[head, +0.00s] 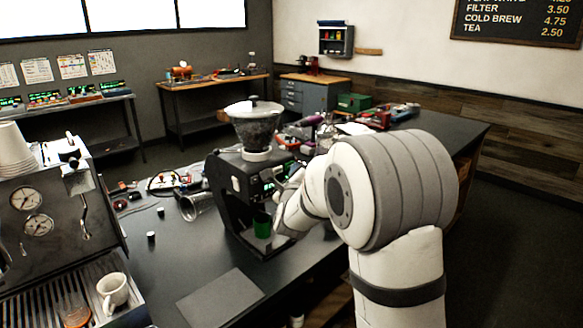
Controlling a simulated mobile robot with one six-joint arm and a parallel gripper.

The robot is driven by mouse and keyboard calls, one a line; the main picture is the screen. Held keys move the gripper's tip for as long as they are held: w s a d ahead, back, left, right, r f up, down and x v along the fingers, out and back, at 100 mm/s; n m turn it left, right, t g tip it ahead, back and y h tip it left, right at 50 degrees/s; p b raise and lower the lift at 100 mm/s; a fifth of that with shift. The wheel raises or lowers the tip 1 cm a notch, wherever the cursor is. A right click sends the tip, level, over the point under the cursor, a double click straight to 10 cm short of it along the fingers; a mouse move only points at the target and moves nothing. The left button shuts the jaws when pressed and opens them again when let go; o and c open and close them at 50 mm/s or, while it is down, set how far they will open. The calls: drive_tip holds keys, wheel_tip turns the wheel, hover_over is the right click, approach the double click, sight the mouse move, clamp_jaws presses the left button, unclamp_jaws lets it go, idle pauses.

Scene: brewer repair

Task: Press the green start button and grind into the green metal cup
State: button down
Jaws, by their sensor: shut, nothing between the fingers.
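The black coffee grinder (226,190) stands on the dark counter with a lidded hopper (256,125) of dark beans on top. The green metal cup (262,225) stands upright at the grinder's front, below its spout area. Small green lit spots (269,187) show on the grinder's front panel; I cannot tell which one is the start button. My gripper (284,187) is shut and empty, close to this panel, above and right of the cup. My arm partly hides its fingers, and I cannot tell whether they touch the panel.
An espresso machine (78,215) with a white cup (113,290) and a glass on its tray stands at left. A grey mat (220,296) lies on the counter in front of the grinder. A metal pitcher (197,206) and small parts lie left of the grinder; clutter lies behind it.

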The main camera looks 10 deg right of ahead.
drive_tip(key=shift+w+a, duration=0.1)
drive_tip(key=shift+w, duration=0.05)
drive_tip(key=shift+b, duration=0.35)
drive_tip(key=shift+s+d+b, duration=0.45)
drive_tip(key=shift+s+b, duration=0.2)
drive_tip(key=shift+b, duration=0.25)
drive_tip(key=s+d+b, duration=0.1)
drive_tip(key=s+b, duration=0.1)
drive_tip(key=s+d+b, duration=0.2)
idle(0.4)
idle(0.5)
